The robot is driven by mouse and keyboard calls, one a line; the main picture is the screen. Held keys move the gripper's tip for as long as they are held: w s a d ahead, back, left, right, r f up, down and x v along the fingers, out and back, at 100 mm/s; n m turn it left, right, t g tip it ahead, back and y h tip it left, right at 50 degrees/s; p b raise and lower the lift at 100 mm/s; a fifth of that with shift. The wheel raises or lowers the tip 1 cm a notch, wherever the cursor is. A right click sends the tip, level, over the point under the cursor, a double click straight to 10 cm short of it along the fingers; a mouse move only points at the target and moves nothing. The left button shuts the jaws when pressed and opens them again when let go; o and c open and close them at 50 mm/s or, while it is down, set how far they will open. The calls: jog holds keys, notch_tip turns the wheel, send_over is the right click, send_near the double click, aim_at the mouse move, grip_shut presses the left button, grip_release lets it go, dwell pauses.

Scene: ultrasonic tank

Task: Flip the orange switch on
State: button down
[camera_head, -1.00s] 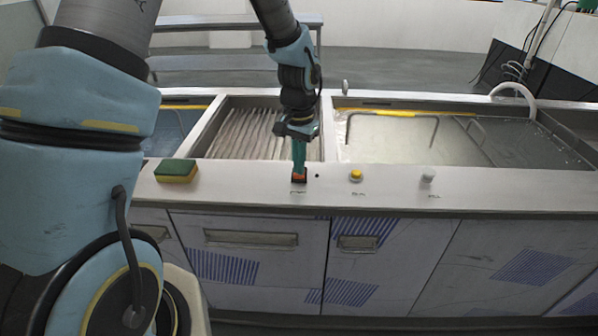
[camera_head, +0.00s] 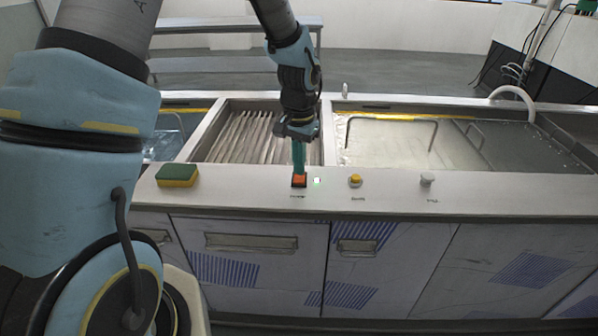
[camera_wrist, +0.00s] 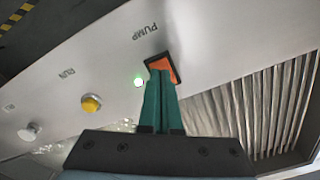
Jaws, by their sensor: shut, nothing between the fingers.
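The orange switch (camera_head: 299,181) sits in a black frame on the front ledge of the tank; in the wrist view the switch (camera_wrist: 165,66) is partly covered by my fingertips. My gripper (camera_head: 299,167) points down at the switch, its green fingers together with nothing between them. In the wrist view my gripper (camera_wrist: 160,78) has its tips at the switch and appears to touch it.
A yellow button (camera_head: 355,180) and a white knob (camera_head: 427,179) stand right of the switch on the ledge (camera_head: 480,192). A green and yellow sponge (camera_head: 177,174) lies to the left. A ribbed basin is behind my gripper, and a liquid-filled tank (camera_head: 400,140) is to the right.

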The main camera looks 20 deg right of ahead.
aim_at(299, 180)
notch_tip(299, 180, up, 5)
jog(key=p, duration=0.3)
dwell(0.5)
